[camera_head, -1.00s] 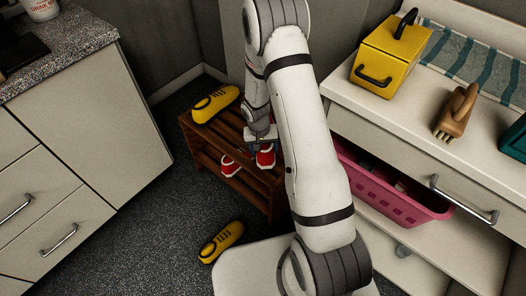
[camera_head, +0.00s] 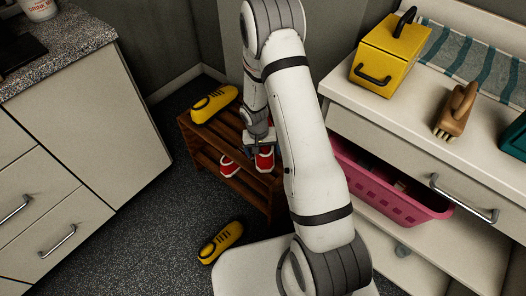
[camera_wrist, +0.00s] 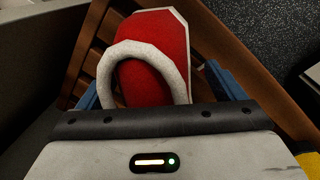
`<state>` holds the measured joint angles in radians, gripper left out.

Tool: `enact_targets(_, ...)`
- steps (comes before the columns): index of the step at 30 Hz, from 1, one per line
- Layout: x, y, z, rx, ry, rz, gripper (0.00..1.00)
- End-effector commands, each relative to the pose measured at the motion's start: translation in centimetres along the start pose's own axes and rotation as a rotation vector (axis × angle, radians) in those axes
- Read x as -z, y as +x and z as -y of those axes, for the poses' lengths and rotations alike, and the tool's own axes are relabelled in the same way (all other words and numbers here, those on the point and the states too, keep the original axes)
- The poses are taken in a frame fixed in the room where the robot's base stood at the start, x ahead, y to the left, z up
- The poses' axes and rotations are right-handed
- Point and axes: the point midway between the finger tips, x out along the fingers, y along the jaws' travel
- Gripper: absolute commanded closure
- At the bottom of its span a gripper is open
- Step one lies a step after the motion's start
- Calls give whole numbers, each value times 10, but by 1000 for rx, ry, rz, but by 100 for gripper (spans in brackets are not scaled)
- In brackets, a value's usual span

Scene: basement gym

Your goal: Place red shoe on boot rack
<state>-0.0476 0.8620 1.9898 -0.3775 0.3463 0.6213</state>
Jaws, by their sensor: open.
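The brown wooden boot rack (camera_head: 272,197) stands against the wall in the head view. One red shoe (camera_head: 264,162) with a white toe and sole lies at the rack's right end, toe towards the front, just below my gripper (camera_head: 259,145). In the wrist view this red shoe (camera_wrist: 156,72) lies over the brown slats (camera_wrist: 215,62), between the blue fingers of my gripper (camera_wrist: 160,92). The fingers are apart, with gaps beside the shoe. A second red shoe (camera_head: 229,167) sits on the lower shelf. My arm hides part of the rack.
A yellow shoe (camera_head: 214,103) lies on the rack's top at left; another yellow shoe (camera_head: 221,242) lies on the floor in front. A drawer cabinet (camera_head: 60,190) stands left. At right, a white dresser (camera_head: 415,130) holds a yellow box (camera_head: 390,55) above a pink basket (camera_head: 385,195).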

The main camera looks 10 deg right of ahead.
Motion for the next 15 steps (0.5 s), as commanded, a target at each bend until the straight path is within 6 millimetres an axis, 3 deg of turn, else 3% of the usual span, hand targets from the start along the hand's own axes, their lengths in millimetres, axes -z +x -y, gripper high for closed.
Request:
enact_targets(9, 1, -67, 0, 1, 0, -4, 11)
enact_targets(15, 0, -100, 1, 1, 0, -2, 11)
